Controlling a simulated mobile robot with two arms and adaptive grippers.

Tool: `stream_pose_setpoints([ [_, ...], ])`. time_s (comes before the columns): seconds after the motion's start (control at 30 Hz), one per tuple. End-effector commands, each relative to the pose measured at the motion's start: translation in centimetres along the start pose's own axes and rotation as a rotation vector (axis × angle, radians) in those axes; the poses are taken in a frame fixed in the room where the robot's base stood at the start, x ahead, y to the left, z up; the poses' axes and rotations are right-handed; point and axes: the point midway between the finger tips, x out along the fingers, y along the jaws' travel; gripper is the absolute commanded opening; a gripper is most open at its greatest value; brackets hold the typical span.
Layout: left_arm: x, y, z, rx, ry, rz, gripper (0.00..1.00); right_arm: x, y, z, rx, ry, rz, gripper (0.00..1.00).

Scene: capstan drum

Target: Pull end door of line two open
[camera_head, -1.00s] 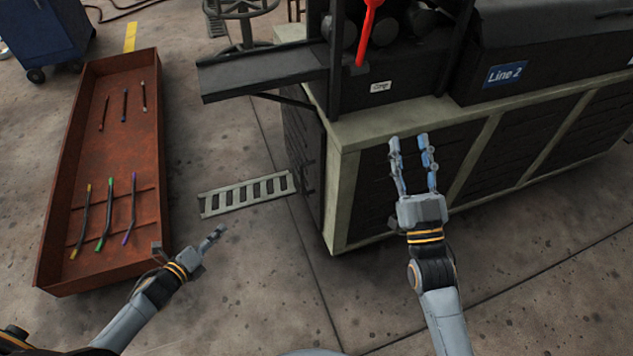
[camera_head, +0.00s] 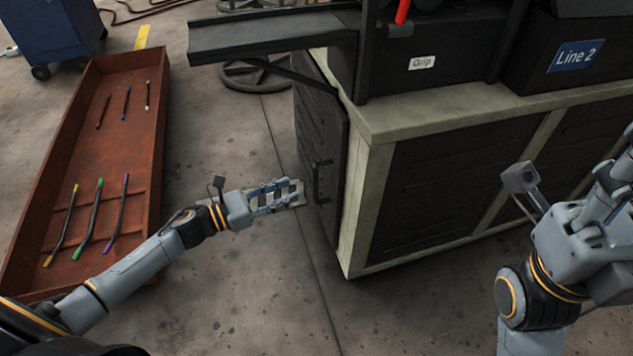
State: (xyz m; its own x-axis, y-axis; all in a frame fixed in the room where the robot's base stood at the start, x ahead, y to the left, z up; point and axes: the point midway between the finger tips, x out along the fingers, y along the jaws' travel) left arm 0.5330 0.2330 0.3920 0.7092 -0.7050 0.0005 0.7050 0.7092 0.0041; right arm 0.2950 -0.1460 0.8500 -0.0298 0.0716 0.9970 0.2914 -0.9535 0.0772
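The end door (camera_head: 318,125) of the Line 2 machine is a dark slatted panel on the cabinet's left end. It looks closed, though its edge is too dark to be sure. A dark vertical bar handle (camera_head: 317,183) sits near the door's front edge. My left gripper (camera_head: 298,192) points right toward the handle, with its fingers apart and a small gap before the handle; nothing is between the fingers. My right gripper (camera_head: 622,178) is at the right edge, in front of the cabinet's long side and partly cut off; its finger opening is unclear.
A dark chute (camera_head: 265,38) juts left above the door, with a brace below it. A rusty tray (camera_head: 115,150) with several coloured-end rods lies on the left. A blue cart (camera_head: 55,35) stands behind it.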

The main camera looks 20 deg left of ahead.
Motion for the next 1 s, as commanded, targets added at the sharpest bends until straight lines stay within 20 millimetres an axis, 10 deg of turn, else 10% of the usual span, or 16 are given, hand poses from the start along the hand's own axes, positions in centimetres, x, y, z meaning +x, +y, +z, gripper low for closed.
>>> stream_pose_setpoints([
  [0.4, 7.6, 0.1, -0.2, -0.001, -0.001, 0.001, 0.35, 0.8, -0.3, -0.6, -0.009, 0.061, -0.024, 0.4],
  [0.87, 8.8, 0.1, -0.1, -0.003, 0.0, 0.002, 0.35, 1.1, -0.4, -0.7, -0.01, 0.07, -0.028, 0.4],
  [1.0, 8.8, 0.1, -0.1, -0.003, 0.001, 0.002, 0.09, 1.1, -0.4, -0.7, -0.01, 0.07, -0.028, 0.4],
])
